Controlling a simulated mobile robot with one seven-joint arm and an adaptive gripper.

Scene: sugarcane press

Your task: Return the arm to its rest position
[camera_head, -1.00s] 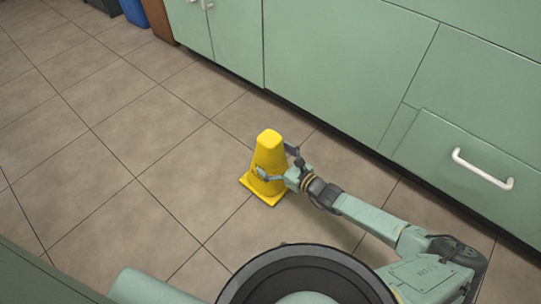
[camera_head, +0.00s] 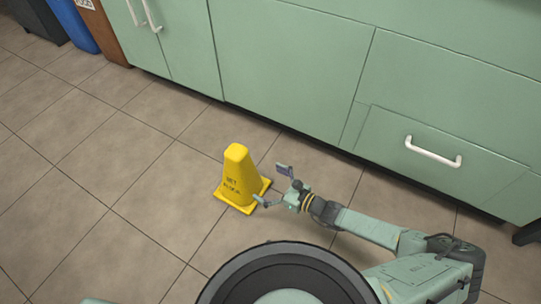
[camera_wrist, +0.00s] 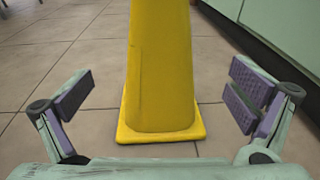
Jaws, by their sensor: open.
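My gripper (camera_head: 276,186) is open and empty, low over the floor, just right of a yellow wet-floor cone (camera_head: 238,180) in the head view. The cone stands upright on its square base on the tiles. In the wrist view, the cone (camera_wrist: 160,70) is straight ahead, between and beyond the two spread fingers (camera_wrist: 160,97), and apart from them. Its top is cut off by the upper edge of that view. My arm reaches out from the lower right of the head view.
Green cabinets (camera_head: 290,65) with white handles (camera_head: 433,153) line the wall behind the cone and my arm. Blue (camera_head: 73,25) and brown (camera_head: 104,32) bins stand at the upper left. The tiled floor (camera_head: 90,180) left of the cone is clear.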

